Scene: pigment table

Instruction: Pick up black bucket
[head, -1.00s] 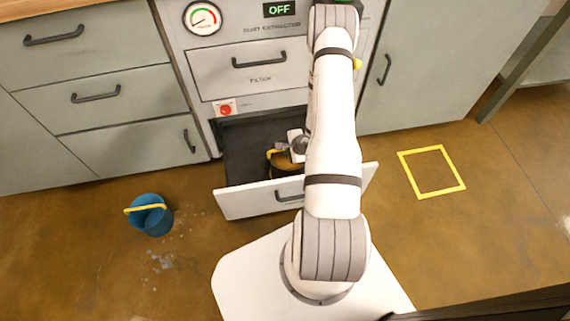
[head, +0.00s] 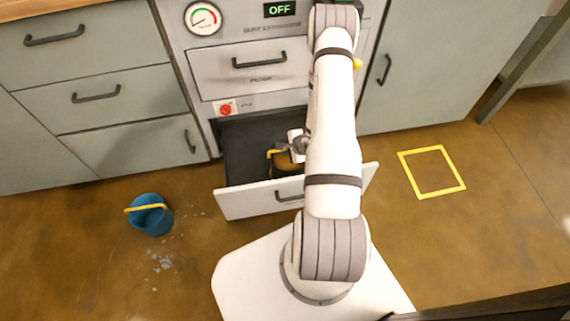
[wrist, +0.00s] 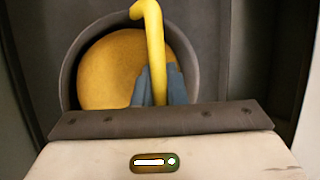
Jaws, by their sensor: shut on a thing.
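The black bucket (wrist: 70,75) stands in the open lower drawer and shows from above in the wrist view. It holds a yellow-orange fill (wrist: 112,70) and has a yellow handle (wrist: 154,50). My gripper (wrist: 160,85) is shut on the yellow handle, its dark fingertips on either side of it over the bucket. In the head view my arm hides much of the bucket; its handle (head: 270,155) and part of its fill (head: 286,161) show left of my arm.
The open drawer's white front (head: 245,200) stands out from the cabinet. A blue bucket (head: 150,220) with a yellow handle stands on the floor at left, near pale spills. A yellow taped square (head: 432,172) marks clear floor at right. The filter drawer (head: 250,72) above is closed.

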